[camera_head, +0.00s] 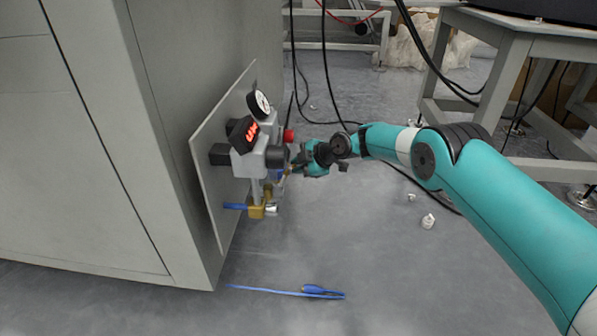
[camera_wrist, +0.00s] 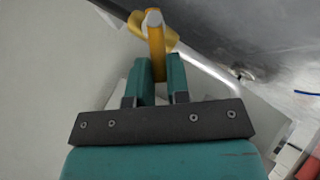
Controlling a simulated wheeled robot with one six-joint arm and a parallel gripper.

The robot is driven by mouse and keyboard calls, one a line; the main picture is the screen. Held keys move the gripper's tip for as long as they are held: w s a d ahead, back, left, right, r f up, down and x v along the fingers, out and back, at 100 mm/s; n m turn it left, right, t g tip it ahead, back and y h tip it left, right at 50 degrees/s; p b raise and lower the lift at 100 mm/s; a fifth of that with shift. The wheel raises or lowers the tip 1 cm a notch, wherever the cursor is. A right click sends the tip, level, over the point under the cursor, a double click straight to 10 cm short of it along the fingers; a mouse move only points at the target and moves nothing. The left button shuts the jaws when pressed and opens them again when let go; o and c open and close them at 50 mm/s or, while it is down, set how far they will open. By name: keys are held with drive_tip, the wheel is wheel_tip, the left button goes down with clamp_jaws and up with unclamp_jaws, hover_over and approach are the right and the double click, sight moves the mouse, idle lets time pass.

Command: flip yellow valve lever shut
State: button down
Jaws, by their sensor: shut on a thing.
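The yellow valve lever (camera_wrist: 156,52) shows in the wrist view, standing between the fingertips of my gripper (camera_wrist: 158,72). My gripper is shut on the lever near its lower visible part. A yellow-gold valve body (camera_wrist: 150,27) with a pale round end lies just beyond it. In the head view my gripper (camera_head: 292,166) reaches the right side of the valve assembly on the panel. The lever itself is too small and covered to make out clearly there. A brass fitting (camera_head: 257,211) sits low on the assembly.
A light panel (camera_head: 213,205) on a grey cabinet (camera_head: 85,150) carries a gauge (camera_head: 259,103), a red display (camera_head: 250,131) and a red knob (camera_head: 288,135). Black cables hang behind my arm. The floor below my arm is mostly free.

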idle(0.4)
drive_tip(key=c, duration=1.1)
unclamp_jaws()
drive_tip(key=p+v, duration=1.2)
drive_tip(key=v, duration=0.5)
drive_tip(key=shift+d+r, duration=0.15)
drive_tip(key=shift+r, duration=0.05)
